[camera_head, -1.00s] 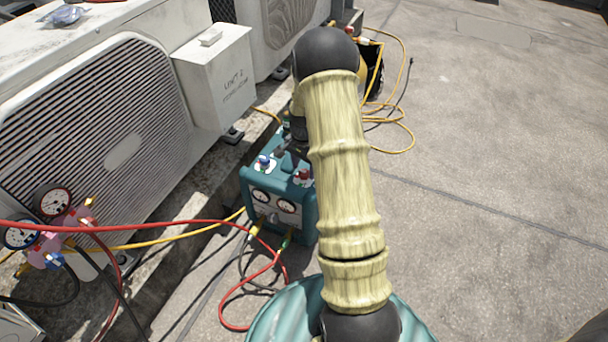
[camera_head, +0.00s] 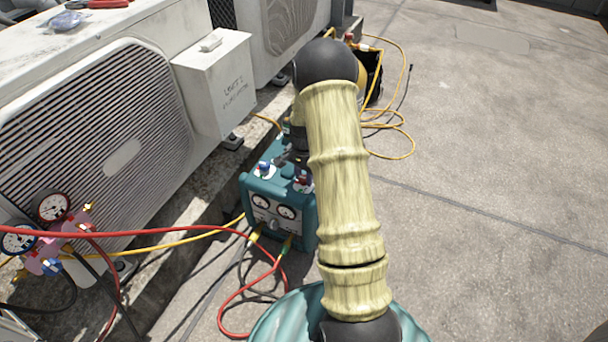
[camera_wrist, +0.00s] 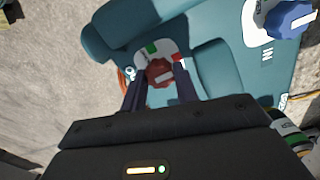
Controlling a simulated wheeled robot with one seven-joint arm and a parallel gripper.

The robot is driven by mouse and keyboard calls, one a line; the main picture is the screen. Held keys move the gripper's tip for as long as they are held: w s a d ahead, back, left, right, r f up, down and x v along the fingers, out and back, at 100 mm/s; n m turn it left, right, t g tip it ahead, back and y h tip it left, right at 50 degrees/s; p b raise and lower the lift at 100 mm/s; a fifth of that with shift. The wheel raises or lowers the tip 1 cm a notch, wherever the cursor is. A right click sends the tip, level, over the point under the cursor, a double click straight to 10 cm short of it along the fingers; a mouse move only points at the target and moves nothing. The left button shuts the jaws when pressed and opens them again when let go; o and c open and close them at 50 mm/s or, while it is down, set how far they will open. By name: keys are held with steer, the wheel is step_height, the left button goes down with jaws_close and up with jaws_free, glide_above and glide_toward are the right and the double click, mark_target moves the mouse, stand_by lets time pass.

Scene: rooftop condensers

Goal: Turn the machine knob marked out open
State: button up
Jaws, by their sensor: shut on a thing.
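A blue knob (camera_wrist: 290,20) sits on a plate marked IN. My gripper (camera_wrist: 160,78) has one finger on each side of the red knob and is shut on it. In the head view my arm hides part of the machine, and the gripper is hard to make out.
Red and yellow hoses run from the machine to a gauge manifold (camera_head: 58,235) at the left. A large condenser (camera_head: 90,120) and a grey-white box (camera_head: 215,80) stand behind. A yellow hose (camera_head: 395,138) lies coiled beyond my arm. The roof at the right is clear.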

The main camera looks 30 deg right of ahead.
steer(key=shift+r+n+p, duration=0.15)
steer(key=shift+n+p, duration=0.15)
steer(key=shift+p, duration=0.25)
steer(key=n+p, duration=0.2)
steer(key=p, duration=0.2)
steer(key=shift+r+n, duration=0.15)
steer(key=shift+n, duration=0.15)
steer(key=n+p, duration=0.4)
steer(key=p, duration=0.1)
steer(key=n+p, duration=0.5)
steer(key=shift+n, duration=0.4)
steer(key=shift+f+n+p, duration=0.25)
steer(key=shift+n+p, duration=0.75)
steer(key=shift+n, duration=0.6)
steer(key=o, duration=1)
